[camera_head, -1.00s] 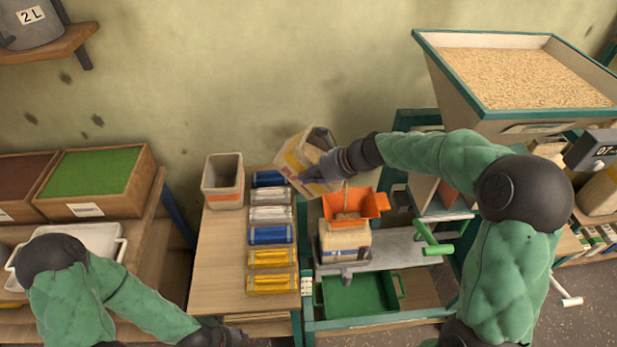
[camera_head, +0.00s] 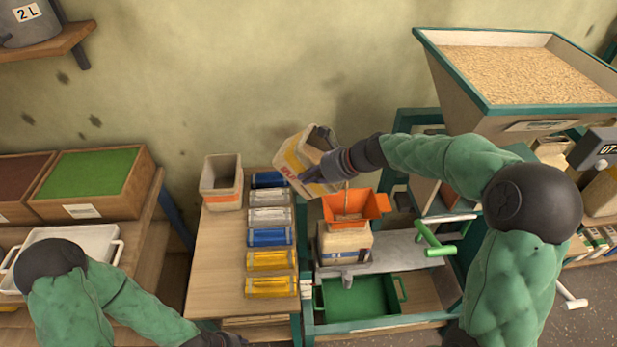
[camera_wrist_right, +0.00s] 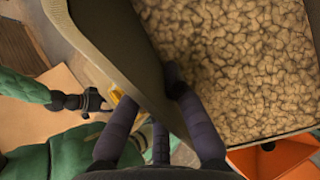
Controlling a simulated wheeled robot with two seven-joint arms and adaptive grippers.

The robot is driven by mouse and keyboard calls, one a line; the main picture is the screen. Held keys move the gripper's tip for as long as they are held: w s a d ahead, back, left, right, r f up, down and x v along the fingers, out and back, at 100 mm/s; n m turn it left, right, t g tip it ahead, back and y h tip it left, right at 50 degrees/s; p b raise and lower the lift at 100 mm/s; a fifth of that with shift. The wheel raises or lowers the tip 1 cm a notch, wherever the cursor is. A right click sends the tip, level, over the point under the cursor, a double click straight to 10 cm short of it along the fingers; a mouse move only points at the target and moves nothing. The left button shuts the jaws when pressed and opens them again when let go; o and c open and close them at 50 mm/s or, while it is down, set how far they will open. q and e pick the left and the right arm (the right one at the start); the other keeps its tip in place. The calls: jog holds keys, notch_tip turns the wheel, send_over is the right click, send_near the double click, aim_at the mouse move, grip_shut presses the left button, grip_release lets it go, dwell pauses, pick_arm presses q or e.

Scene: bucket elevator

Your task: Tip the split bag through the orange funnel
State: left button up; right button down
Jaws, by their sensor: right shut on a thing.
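The split bag (camera_head: 297,155) is tan with a yellow stripe and is tilted, its mouth toward the lower right. My right gripper (camera_head: 330,167) is shut on the bag's wall. In the right wrist view the bag's grain (camera_wrist_right: 235,60) shows behind the fingers. A thin stream of grain falls from the bag into the orange funnel (camera_head: 372,205), which also shows at the lower right of the wrist view (camera_wrist_right: 280,158). Another bag (camera_head: 344,242) stands upright under the funnel. My left gripper (camera_head: 232,339) is low at the bottom edge; its fingers are too small to read.
An open empty bag (camera_head: 221,185) stands at the back left of the wooden table, beside a row of coloured packets (camera_head: 270,237). A green tray (camera_head: 362,297) is below the funnel stand. A green-handled lever (camera_head: 435,241) sits to the right. A large grain hopper (camera_head: 450,75) is at the back right.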

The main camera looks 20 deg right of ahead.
jog(key=shift+s+d+t+y+b, duration=0.15)
jog(key=shift+t+y+b, duration=0.25)
jog(key=shift+b, duration=1.3)
jog(key=shift+s+d+t+y+b, duration=0.1)
jog(key=shift+d+t+y+b, duration=0.3)
jog(key=shift+b, duration=1.25)
jog(key=shift+s+d+f+t+y+b, duration=0.25)
jog(key=shift+t+y+b, duration=0.4)
jog(key=shift+b, duration=2.4)
jog(key=shift+s+d+r+y+b, duration=0.15)
jog(key=shift+s+r+y+b, duration=0.1)
jog(key=shift+y+b, duration=0.45)
dwell(0.5)
jog(key=shift+s+d+r+t+y, duration=0.2)
jog(key=shift+d+r+t+y, duration=0.05)
jog(key=shift+t, duration=0.2)
